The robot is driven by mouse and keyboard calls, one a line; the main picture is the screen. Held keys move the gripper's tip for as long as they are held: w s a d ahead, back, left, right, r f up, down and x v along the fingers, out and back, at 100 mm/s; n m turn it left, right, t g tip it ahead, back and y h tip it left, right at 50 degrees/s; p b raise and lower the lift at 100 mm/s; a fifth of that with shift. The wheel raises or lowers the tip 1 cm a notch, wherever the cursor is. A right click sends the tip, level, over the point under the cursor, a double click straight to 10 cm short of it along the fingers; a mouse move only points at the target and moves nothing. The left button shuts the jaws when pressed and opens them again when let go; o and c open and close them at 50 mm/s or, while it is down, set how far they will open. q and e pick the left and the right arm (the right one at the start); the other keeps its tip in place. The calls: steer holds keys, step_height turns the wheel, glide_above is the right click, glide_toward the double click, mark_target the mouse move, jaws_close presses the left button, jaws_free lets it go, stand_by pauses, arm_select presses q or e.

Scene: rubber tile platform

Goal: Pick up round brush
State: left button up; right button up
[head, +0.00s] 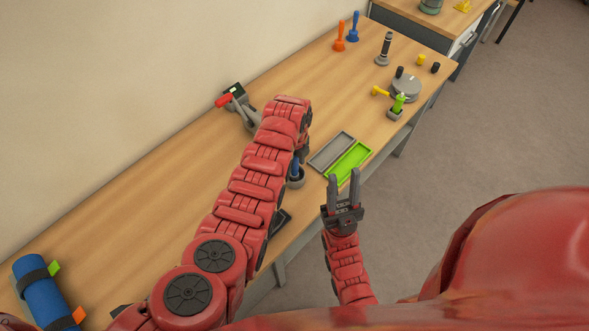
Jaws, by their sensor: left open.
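I cannot tell for sure which thing is the round brush. A blue upright piece (294,169) on a round grey base (296,182) stands near the table's front edge, partly hidden by my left arm. An orange-handled tool (340,38) and a blue-handled tool (354,27) with flared bottoms stand at the far back. My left gripper (303,150) is mostly hidden behind its own wrist, just above the blue piece; contact cannot be seen. My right gripper (343,174) is open and empty, its fingers pointing up, off the table's front edge.
A grey tray (331,151) and a green tray (348,161) lie right of the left gripper. A red-handled device (236,101) is near the wall. A grey round disc (406,89) and small items stand at the far right. A blue roll (42,292) lies front left.

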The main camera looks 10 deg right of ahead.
arm_select(q)
steer(key=shift+f, duration=0.45)
steer(key=shift+c, duration=0.2)
jaws_close()
